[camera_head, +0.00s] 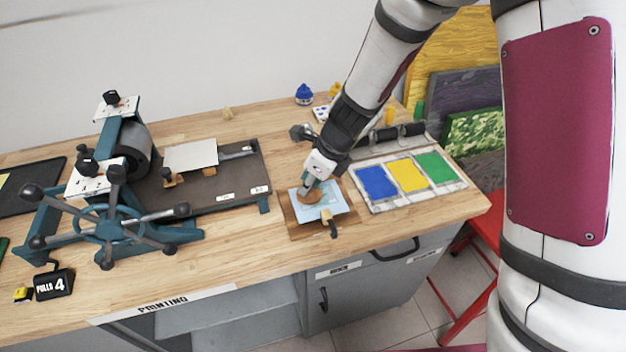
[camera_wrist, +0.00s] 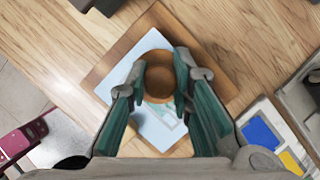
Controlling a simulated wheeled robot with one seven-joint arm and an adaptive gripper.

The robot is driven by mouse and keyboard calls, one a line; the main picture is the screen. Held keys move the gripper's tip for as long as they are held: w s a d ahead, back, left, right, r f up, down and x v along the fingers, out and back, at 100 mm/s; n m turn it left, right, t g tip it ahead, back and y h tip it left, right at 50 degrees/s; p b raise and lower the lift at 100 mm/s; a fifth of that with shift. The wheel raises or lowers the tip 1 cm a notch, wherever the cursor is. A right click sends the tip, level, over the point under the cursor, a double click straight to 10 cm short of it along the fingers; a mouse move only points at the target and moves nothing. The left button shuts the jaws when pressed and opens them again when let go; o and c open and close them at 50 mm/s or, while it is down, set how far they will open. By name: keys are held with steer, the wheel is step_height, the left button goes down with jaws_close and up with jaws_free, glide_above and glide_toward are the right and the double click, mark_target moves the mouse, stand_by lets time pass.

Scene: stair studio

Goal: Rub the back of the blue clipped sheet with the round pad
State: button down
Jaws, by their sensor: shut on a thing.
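The light blue sheet (camera_head: 335,208) lies on a brown wooden board (camera_head: 293,222) near the front of the bench, with a clip (camera_head: 332,229) at its front edge. My gripper (camera_head: 308,190) is over the sheet and shut on the round brown pad (camera_head: 312,196). In the wrist view the pad (camera_wrist: 159,78) sits between both fingers, over the sheet (camera_wrist: 150,42) on the board (camera_wrist: 160,18). The pad appears to be at the sheet's surface; I cannot tell whether it touches. The fingers and pad hide part of the sheet.
An ink tray (camera_head: 456,184) with blue, yellow and green patches lies to the right. A teal press (camera_head: 115,222) with a spoked wheel stands at left, its dark bed (camera_head: 225,190) reaching toward the board. Bare bench lies in front. A red stool (camera_head: 490,225) stands beyond the right edge.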

steer(key=shift+s+a, duration=0.25)
steer(key=shift+a, duration=0.4)
steer(key=shift+w+d, duration=0.15)
steer(key=shift+d, duration=0.4)
steer(key=shift+w+d, duration=0.15)
steer(key=shift+d, duration=0.35)
steer(key=shift+d, duration=0.1)
steer(key=shift+w+d, duration=0.3)
steer(key=shift+d, duration=0.6)
steer(key=shift+w+d, duration=0.25)
steer(key=shift+d, duration=0.6)
steer(key=shift+s, duration=0.15)
steer(key=shift+s+d, duration=0.2)
steer(key=shift+s, duration=0.25)
steer(key=shift+s+a+p, duration=0.3)
steer(key=shift+a, duration=0.7)
steer(key=shift+s+a+p, duration=0.25)
steer(key=shift+a+p, duration=0.05)
steer(key=shift+a, duration=0.7)
steer(key=shift+a, duration=0.1)
